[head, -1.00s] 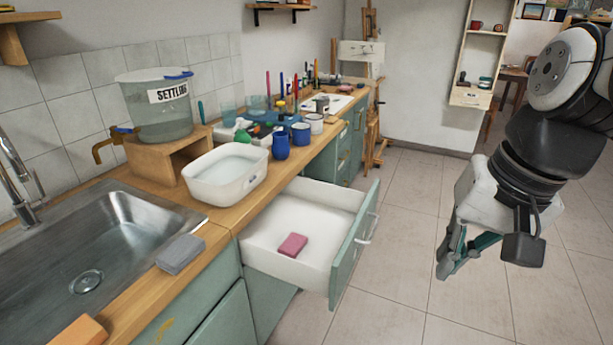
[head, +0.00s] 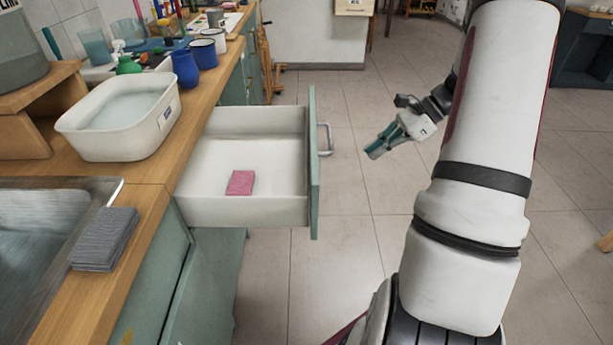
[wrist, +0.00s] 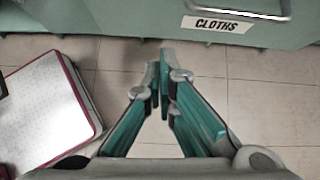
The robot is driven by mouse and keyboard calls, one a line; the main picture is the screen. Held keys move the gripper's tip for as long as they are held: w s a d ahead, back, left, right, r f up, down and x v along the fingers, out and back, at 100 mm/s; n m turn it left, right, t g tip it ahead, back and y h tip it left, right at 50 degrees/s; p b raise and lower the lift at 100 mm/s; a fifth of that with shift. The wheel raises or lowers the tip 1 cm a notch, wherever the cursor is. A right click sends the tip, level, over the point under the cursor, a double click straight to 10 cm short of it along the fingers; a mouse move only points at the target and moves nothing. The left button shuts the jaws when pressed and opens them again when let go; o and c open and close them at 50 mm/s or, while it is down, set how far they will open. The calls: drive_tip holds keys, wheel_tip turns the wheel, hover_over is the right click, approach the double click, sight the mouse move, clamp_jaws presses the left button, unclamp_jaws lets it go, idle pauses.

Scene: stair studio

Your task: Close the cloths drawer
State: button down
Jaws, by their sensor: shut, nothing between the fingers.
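The cloths drawer (head: 210,212) stands pulled out from the green counter in the head view, with a pink folded cloth or sponge (head: 240,183) lying inside. Its green front (head: 314,170) faces right and carries a metal handle (head: 326,139). In the wrist view the drawer front (wrist: 130,17) spans the top, with a "CLOTHS" label (wrist: 224,24) below the handle (wrist: 240,12). My gripper (head: 375,152) is to the right of the drawer front, apart from it. In the wrist view my gripper (wrist: 160,62) has its fingertips together and holds nothing.
The counter (head: 150,215) holds a white water tub (head: 120,120), blue cups (head: 186,68) and a folded grey cloth (head: 105,238) beside the sink (head: 45,225). Tiled floor (head: 345,215) lies clear between the drawer and my arm. A red-edged white panel (wrist: 45,110) shows at left in the wrist view.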

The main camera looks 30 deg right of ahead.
drive_tip(key=w+r+b+x, duration=0.1)
drive_tip(key=b+x, duration=0.2)
drive_tip(key=x, duration=1)
drive_tip(key=shift+w+a+m, duration=0.35)
drive_tip(key=shift+a+m, duration=0.05)
drive_tip(key=shift+a, duration=0.05)
drive_tip(key=shift+f, duration=0.1)
hover_over(218, 193)
idle(0.5)
